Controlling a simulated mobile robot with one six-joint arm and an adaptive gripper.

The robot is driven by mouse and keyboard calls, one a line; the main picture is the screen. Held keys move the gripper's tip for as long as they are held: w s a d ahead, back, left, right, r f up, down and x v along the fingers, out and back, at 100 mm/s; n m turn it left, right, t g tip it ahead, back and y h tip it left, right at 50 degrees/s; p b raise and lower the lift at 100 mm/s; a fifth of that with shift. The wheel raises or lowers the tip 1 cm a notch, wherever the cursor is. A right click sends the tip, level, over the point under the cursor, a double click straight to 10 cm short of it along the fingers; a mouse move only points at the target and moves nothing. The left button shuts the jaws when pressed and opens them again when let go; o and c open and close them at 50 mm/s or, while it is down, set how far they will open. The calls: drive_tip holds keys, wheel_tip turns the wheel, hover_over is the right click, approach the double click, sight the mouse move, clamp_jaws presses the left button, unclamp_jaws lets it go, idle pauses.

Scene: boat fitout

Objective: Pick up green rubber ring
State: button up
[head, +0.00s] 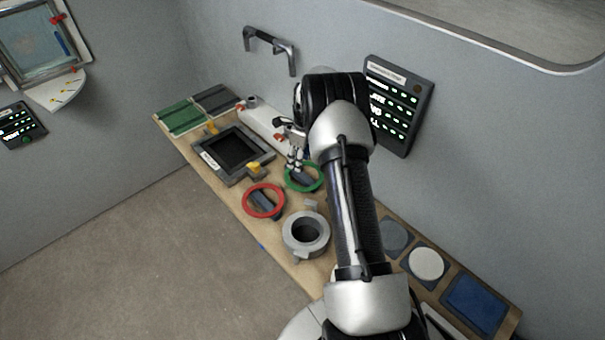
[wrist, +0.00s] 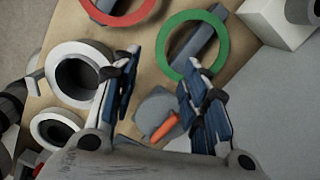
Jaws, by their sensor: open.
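The green rubber ring (head: 304,178) lies on the wooden bench around a dark blue-grey block, partly hidden by my gripper in the head view. It also shows in the wrist view (wrist: 165,46), beyond my fingertips and nearer the right one. My gripper (head: 296,158) is over the bench at the ring's far edge in the head view. In the wrist view my gripper (wrist: 158,75) has its two fingers spread wide with nothing held between them. Whether a finger touches the ring cannot be told.
A red ring (head: 264,213) lies around another dark block beside the green one. A grey round fitting (head: 306,247) stands nearer. A dark framed hatch (head: 265,149) lies to the left. A wall panel (head: 397,128) and a handrail (head: 270,42) are behind the bench.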

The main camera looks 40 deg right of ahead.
hover_over(297, 188)
wheel_tip(297, 188, down, 9)
drive_tip(key=shift+s+a+f+b, duration=0.1)
drive_tip(key=shift+b, duration=0.3)
drive_tip(key=shift+f, duration=2.75)
drive_tip(key=shift+f+b, duration=0.25)
drive_tip(key=shift+b, duration=0.6)
clamp_jaws()
